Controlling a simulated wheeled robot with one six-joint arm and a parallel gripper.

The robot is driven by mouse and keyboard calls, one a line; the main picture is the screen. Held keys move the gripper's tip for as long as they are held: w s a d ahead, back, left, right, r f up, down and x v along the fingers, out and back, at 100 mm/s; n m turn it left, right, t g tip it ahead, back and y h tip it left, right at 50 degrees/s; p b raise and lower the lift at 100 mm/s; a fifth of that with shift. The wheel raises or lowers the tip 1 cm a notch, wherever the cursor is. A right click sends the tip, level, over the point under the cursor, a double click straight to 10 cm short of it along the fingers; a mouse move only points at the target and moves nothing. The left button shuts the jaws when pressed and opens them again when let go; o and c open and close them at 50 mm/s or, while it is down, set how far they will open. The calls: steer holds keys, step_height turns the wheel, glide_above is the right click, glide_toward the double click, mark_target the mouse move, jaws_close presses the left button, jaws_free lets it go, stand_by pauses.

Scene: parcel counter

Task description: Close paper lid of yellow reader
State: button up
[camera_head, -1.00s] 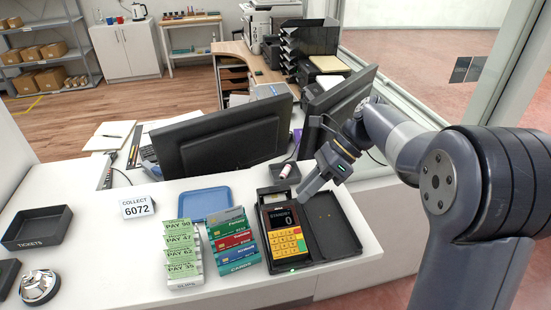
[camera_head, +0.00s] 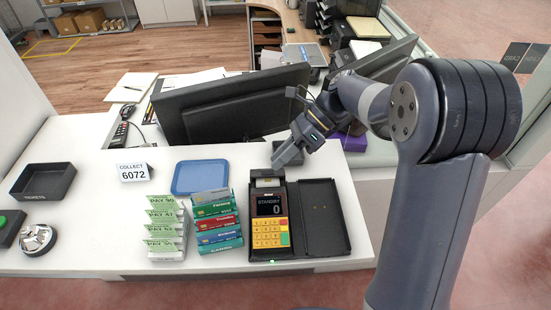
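The yellow reader (camera_head: 269,217) stands at the front of the counter, with a yellow keypad and a dark screen reading STANDBY 0. At its far end is a paper bay (camera_head: 268,184) with something pale inside. A dark flat panel (camera_head: 320,215) lies along the reader's right side; I cannot tell whether it is the paper lid or part of a holder. My gripper (camera_head: 286,156) is above and behind the reader's far end, apart from it, pointing down and left. Its fingers are too small to tell open from shut, and nothing is clearly held.
A dark tray (camera_head: 291,146) lies behind the reader, partly hidden by my gripper. Coloured card packs (camera_head: 217,224) and pay slips (camera_head: 166,232) stand left of the reader. A blue tray (camera_head: 200,177) is behind them. Two monitors (camera_head: 232,108) stand further back.

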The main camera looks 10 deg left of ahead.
steer(key=shift+x, duration=1)
steer(key=shift+c, duration=0.2)
jaws_close()
